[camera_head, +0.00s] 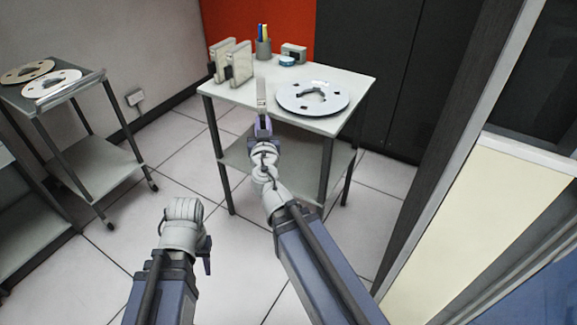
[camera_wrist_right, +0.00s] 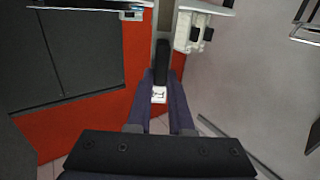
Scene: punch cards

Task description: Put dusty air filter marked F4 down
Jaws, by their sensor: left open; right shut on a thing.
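My right gripper (camera_head: 263,128) is shut on a thin, pale, upright panel (camera_head: 261,97), probably the air filter, seen nearly edge-on at the front edge of the grey table. In the right wrist view, the held thing shows as a narrow strip with a dark handle (camera_wrist_right: 162,62) and a small white label (camera_wrist_right: 159,95) between the fingers. I cannot read the F4 mark or tell whether the panel touches the tabletop. My left gripper (camera_head: 207,254) is open and empty, low over the floor, with its fingers mostly hidden.
The table (camera_head: 345,78) carries two upright pale panels (camera_head: 240,62) at left, a large reel (camera_head: 312,97) at right, a pen cup (camera_head: 263,48) and small items behind. A side cart (camera_head: 95,88) with reels stands left. A glazed partition is on the right.

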